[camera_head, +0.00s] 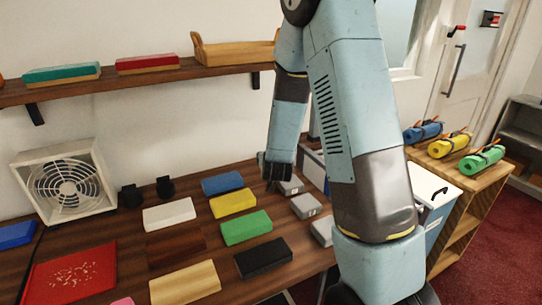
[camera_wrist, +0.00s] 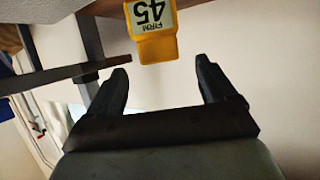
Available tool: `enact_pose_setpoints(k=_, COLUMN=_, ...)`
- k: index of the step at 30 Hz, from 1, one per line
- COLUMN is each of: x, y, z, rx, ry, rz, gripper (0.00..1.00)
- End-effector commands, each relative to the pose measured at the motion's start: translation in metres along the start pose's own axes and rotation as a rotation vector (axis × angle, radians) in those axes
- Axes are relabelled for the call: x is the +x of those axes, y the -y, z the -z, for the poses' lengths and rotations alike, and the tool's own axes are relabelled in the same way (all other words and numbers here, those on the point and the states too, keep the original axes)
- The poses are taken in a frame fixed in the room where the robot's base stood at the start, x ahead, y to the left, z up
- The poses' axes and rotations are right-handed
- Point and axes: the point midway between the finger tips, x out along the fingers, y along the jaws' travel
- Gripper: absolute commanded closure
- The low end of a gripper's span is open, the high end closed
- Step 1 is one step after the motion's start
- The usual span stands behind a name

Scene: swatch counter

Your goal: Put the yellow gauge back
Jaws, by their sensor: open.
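The yellow gauge (camera_wrist: 157,34) shows at the top middle of the wrist view. It is a yellow piece with a pale label reading "FIRM 45", upside down in that picture. My gripper (camera_wrist: 161,76) is open, with its two dark fingers apart. The gauge lies ahead of the fingertips, centred across the gap, and nothing is held. I cannot tell how far off it is, and its upper part is cut off by the frame. In the head view I cannot pick out the gauge; my arm covers part of the scene.
A wall shelf (camera_head: 138,83) carries coloured blocks and a wooden tray (camera_head: 232,50). The counter holds several swatch blocks, among them a yellow block (camera_head: 233,203) and a black block (camera_head: 263,257). A white fan (camera_head: 65,185) stands left. Grey labelled blocks (camera_head: 305,206) lie near my arm.

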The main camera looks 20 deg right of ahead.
Motion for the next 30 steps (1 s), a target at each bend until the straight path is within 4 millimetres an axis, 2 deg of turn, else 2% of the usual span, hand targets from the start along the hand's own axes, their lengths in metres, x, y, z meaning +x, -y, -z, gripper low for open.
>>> enact_pose_setpoints(k=3, x=-0.024, y=0.0, z=0.001, rx=0.0, ry=-0.001, rz=0.001, gripper=0.16)
enact_pose_setpoints(k=7, x=-0.043, y=0.0, z=0.001, rx=0.0, ry=-0.001, rz=0.001, gripper=0.16)
enact_pose_setpoints(k=12, x=-0.059, y=0.0, z=0.0, rx=0.0, ry=0.0, rz=0.0, gripper=0.16)
enact_pose_setpoints(k=17, x=-0.066, y=0.0, z=0.003, rx=0.003, ry=0.005, rz=0.005, gripper=0.16)
enact_pose_setpoints(k=23, x=-0.083, y=0.003, z=0.023, rx=0.025, ry=0.06, rz=0.053, gripper=0.16)
enact_pose_setpoints(k=30, x=-0.12, y=0.005, z=0.051, rx=0.035, ry=0.168, rz=0.133, gripper=0.16)
